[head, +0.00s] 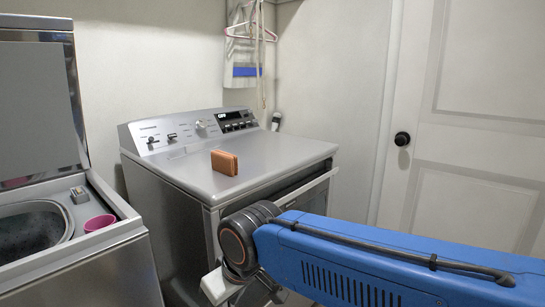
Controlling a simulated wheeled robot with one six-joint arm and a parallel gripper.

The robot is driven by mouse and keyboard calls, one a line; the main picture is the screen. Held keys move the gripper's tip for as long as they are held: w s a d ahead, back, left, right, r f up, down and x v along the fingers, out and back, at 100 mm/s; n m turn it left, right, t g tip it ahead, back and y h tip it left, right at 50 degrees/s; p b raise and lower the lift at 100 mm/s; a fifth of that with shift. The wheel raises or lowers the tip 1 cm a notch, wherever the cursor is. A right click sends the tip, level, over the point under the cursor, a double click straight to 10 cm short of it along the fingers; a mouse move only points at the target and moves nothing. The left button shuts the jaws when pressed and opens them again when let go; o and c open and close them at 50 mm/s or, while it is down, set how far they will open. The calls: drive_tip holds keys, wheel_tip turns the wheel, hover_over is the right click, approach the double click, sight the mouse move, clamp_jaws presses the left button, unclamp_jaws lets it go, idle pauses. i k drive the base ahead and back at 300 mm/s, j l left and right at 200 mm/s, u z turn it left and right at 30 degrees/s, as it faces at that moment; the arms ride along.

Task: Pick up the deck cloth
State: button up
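No thing in the head view is plainly a cloth. A small pink item (99,222) lies on the deck of the open top-load washer (88,266), right of the tub opening; I cannot tell whether it is cloth or a cup. A brown, wallet-like block (224,162) stands on top of the dryer (265,160). My blue arm comes in from the right, in front of the dryer. A pale block (215,286) below its dark joint may be part of my gripper. No fingertips show clearly, and nothing held is visible.
The washer's raised lid (38,105) stands at the left. A small grey item (79,195) sits on the washer deck near the tub (35,228). The dryer's front door (318,190) seems partly open behind my arm. Hangers (250,37) hang at the back; a white door (480,110) is right.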

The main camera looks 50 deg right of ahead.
sight(226, 162)
drive_tip(key=z, duration=0.7)
drive_tip(key=u, duration=1.35)
drive_tip(key=z, duration=1.35)
